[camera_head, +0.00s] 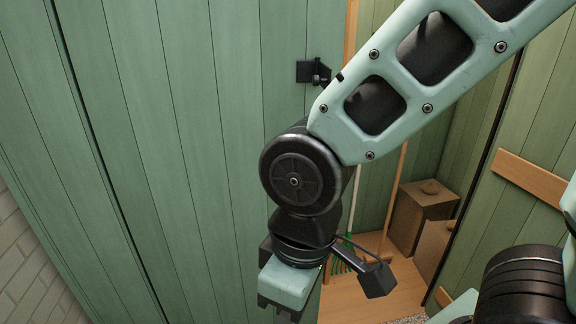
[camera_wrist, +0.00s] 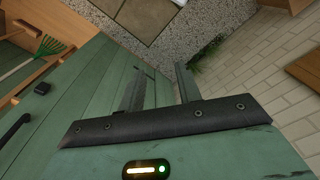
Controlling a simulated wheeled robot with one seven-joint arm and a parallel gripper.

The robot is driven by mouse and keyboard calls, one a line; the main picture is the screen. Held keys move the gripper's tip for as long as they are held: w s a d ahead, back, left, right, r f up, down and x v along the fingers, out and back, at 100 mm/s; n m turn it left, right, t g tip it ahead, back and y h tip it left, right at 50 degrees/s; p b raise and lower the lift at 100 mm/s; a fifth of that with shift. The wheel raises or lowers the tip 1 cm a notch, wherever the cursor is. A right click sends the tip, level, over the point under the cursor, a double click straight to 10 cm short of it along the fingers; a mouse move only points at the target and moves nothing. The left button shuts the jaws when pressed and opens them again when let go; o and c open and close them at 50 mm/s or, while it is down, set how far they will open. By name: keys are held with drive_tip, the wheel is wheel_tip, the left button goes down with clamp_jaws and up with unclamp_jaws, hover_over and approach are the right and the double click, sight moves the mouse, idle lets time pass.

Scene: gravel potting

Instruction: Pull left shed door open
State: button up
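The left shed door (camera_head: 170,130) is a tall green plank panel filling the left of the head view. A black latch (camera_head: 312,72) sits near its right edge. In the wrist view the door's planks (camera_wrist: 85,90) run from the lower left up to the middle, with a black handle (camera_wrist: 14,130) at the far left. My gripper (camera_wrist: 160,88) has its two fingers apart, with green door surface showing behind and between them. I cannot tell whether a finger touches the door. In the head view the fingertips are cut off below the frame.
Right of the door the shed's inside is open to view, with brown boxes (camera_head: 422,212) on a wooden floor and long-handled tools. Another green panel with a wooden brace (camera_head: 530,178) stands at the right. The wrist view shows gravel (camera_wrist: 205,30) and pale paving (camera_wrist: 275,75).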

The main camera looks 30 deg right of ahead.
drive_tip(key=w+d+f+m+t+y+p, duration=0.1)
drive_tip(key=w+d+f+t+p, duration=0.15)
drive_tip(key=w, duration=0.55)
drive_tip(key=w+d+f+t+y+p, duration=0.1)
drive_tip(key=w+d+f+t+p, duration=0.2)
drive_tip(key=w, duration=0.4)
drive_tip(key=w+d+f+m+t+y+p, duration=0.1)
drive_tip(key=w+d+t+y, duration=0.2)
drive_tip(key=w, duration=0.5)
drive_tip(key=s+d+r+m+t+h+p, duration=0.1)
drive_tip(key=d+r+m+t+h+p, duration=0.25)
drive_tip(key=d, duration=0.65)
drive_tip(key=s+d+m+t+h+p, duration=0.1)
drive_tip(key=d+m+t+h, duration=0.25)
drive_tip(key=d+t, duration=0.45)
drive_tip(key=w+d+g+b, duration=0.2)
drive_tip(key=w+b, duration=0.6)
drive_tip(key=b, duration=0.4)
drive_tip(key=shift+d, duration=0.35)
drive_tip(key=b, duration=0.4)
drive_tip(key=shift+w+a+f, duration=0.1)
drive_tip(key=shift+w+a, duration=0.05)
drive_tip(key=shift+w, duration=0.05)
